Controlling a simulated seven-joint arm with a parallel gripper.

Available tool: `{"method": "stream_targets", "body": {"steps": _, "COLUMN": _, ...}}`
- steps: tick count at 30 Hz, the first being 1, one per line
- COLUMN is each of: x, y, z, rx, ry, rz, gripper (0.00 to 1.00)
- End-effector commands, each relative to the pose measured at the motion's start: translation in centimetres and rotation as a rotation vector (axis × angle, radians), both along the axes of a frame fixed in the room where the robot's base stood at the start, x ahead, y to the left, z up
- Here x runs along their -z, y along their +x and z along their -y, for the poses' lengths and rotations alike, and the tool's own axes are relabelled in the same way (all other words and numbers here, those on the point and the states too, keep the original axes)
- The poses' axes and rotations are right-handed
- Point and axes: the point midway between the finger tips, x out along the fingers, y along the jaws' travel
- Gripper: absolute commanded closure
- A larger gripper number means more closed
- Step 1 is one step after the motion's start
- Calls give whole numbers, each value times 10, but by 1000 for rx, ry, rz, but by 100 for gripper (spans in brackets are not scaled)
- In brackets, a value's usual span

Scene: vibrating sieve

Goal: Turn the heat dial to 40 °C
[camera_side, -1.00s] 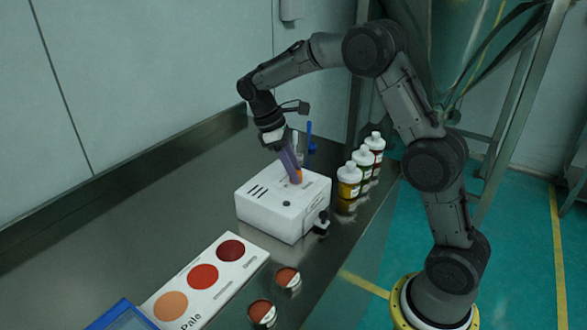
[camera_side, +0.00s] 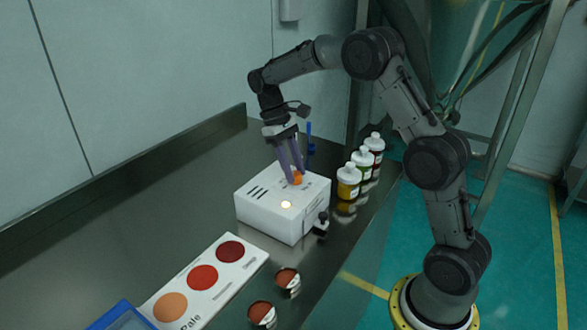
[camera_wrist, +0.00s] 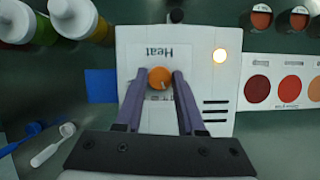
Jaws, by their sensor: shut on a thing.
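The heat dial is a small orange knob (camera_side: 295,178) on top of a white box (camera_side: 270,222). In the wrist view the orange dial (camera_wrist: 159,77) sits below the upside-down word "Heat" and has a pale pointer mark; the scale is too small and partly covered to read. My gripper (camera_side: 291,176) points down over the box, its two purple fingers shut on the dial from either side, as the wrist view also shows (camera_wrist: 160,76).
Several bottles (camera_side: 349,182) stand beyond the box on the right. A colour card (camera_side: 202,278) and two small cups (camera_side: 288,279) lie in front. Blue and white spoons (camera_wrist: 50,148) lie near the box. The bench at left is clear.

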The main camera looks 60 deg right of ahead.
Motion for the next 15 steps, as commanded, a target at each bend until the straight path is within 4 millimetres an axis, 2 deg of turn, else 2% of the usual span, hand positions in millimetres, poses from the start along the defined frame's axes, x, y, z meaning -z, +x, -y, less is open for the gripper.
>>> {"method": "stream_targets", "body": {"steps": 10, "x": -1, "y": 1, "z": 0, "rx": 1, "ry": 0, "rz": 5, "gripper": 100}}
{"method": "stream_targets", "body": {"steps": 11, "x": -1, "y": 1, "z": 0, "rx": 1, "ry": 0, "rz": 5, "gripper": 58}}
{"method": "stream_targets", "body": {"steps": 15, "x": -1, "y": 1, "z": 0, "rx": 1, "ry": -1, "rz": 4, "gripper": 33}}
